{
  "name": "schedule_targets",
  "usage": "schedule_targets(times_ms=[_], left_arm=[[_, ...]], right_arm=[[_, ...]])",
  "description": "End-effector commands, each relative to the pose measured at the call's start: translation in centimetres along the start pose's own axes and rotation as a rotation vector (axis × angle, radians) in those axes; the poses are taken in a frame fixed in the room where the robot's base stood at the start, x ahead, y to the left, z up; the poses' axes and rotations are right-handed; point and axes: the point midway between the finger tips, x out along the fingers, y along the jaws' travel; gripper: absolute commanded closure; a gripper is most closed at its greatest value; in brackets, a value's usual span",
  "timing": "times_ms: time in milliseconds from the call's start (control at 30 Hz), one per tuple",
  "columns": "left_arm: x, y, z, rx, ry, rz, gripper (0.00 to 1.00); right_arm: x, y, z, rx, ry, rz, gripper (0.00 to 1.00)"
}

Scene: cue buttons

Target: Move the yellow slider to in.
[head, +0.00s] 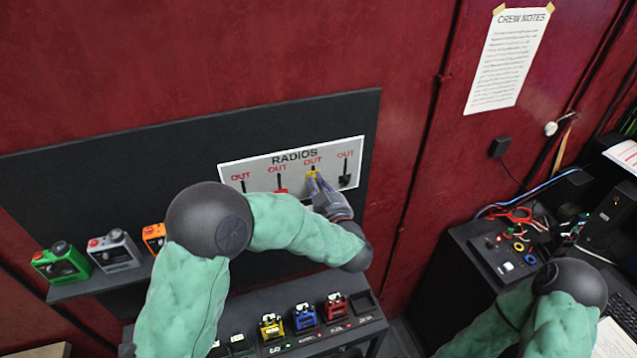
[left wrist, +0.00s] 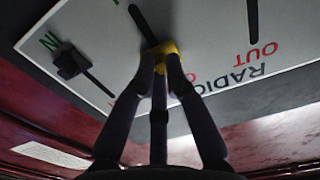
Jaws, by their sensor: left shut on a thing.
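The yellow slider (head: 311,174) sits on the white RADIOS panel (head: 232,172), below a red OUT label in the head view. My left gripper (head: 318,184) reaches it from below and is shut on it. In the left wrist view the yellow slider (left wrist: 161,50) is between the fingertips (left wrist: 163,66), partly covered by them. A dark slot runs from it toward the upper left there. The slider's lower travel and its IN label are hidden behind my gripper in the head view. My right gripper is out of view; only part of that arm shows at lower right.
A black slider (head: 345,181) stands just right, low in its slot; in the wrist view it lies by a green IN label. A red slider (head: 281,191) is at left. Coloured boxes stand on a left shelf (head: 105,281) and a lower console (head: 355,329).

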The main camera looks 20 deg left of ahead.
Motion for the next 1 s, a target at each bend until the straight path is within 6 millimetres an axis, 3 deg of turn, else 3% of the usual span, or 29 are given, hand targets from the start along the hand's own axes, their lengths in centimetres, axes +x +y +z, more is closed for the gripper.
schedule_targets(times_ms=[300, 633, 667, 733, 1000], left_arm=[[0.0, -0.2, 4.3, 0.003, -0.002, -0.004, 1.00], [0.0, -0.2, 4.5, 0.005, -0.004, -0.004, 1.00], [0.0, -0.2, 4.5, 0.005, -0.005, -0.004, 0.84], [0.0, -0.2, 4.5, 0.005, -0.005, -0.004, 0.65], [0.0, -0.1, 4.4, 0.003, -0.002, -0.002, 0.65]], right_arm=[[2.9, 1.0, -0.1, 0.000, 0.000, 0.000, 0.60], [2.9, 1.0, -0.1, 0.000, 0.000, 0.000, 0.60], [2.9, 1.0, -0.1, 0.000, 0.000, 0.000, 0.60], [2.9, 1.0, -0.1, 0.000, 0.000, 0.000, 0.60], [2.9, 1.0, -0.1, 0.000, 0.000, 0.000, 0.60]])
